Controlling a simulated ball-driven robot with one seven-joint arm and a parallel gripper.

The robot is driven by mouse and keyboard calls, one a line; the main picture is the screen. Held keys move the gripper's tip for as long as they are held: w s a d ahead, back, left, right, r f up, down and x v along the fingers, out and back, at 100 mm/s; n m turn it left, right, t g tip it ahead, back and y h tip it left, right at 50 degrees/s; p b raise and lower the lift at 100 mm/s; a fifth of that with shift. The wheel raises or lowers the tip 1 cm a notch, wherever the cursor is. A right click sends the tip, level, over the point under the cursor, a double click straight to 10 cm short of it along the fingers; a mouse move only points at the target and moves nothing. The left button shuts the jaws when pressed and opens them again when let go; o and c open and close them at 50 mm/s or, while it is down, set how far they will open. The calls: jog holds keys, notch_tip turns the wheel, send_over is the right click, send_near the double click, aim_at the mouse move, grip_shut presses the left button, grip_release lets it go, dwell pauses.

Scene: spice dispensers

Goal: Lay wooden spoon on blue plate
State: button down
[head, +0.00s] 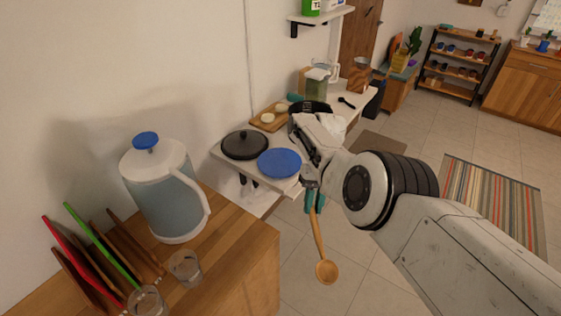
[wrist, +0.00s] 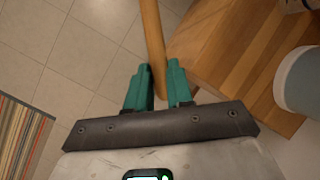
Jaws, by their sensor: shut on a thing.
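The wooden spoon (head: 320,247) hangs from my gripper (head: 314,200), bowl down, over the tiled floor. In the wrist view the teal fingertips of my gripper (wrist: 159,80) are closed around the spoon's handle (wrist: 153,40). The blue plate (head: 280,163) lies flat on the white counter, up and to the left of my gripper in the head view. Its top looks empty. The spoon is apart from the plate. The wrist view does not show the plate or the spoon's bowl.
A black lidded pan (head: 245,145) stands left of the plate. A cutting board (head: 262,122) lies behind it. A wooden cabinet (head: 255,262) at front left carries a pitcher (head: 163,195), glasses (head: 185,268) and a rack of boards. Open floor lies between cabinet and striped rug (head: 485,200).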

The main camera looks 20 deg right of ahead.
jog(key=shift+w+d+r, duration=0.1)
jog(key=shift+d+r, duration=0.15)
jog(key=shift+d, duration=0.05)
jog(key=shift+w+d+r+p, duration=0.2)
jog(key=shift+d+r+p, duration=0.25)
jog(key=shift+d, duration=0.3)
jog(key=shift+r, duration=0.15)
jog(key=shift+d, duration=0.25)
jog(key=shift+d+r+m+y, duration=0.15)
jog(key=shift+d+m+y, duration=0.25)
jog(key=shift+d, duration=0.55)
jog(key=shift+d, duration=0.1)
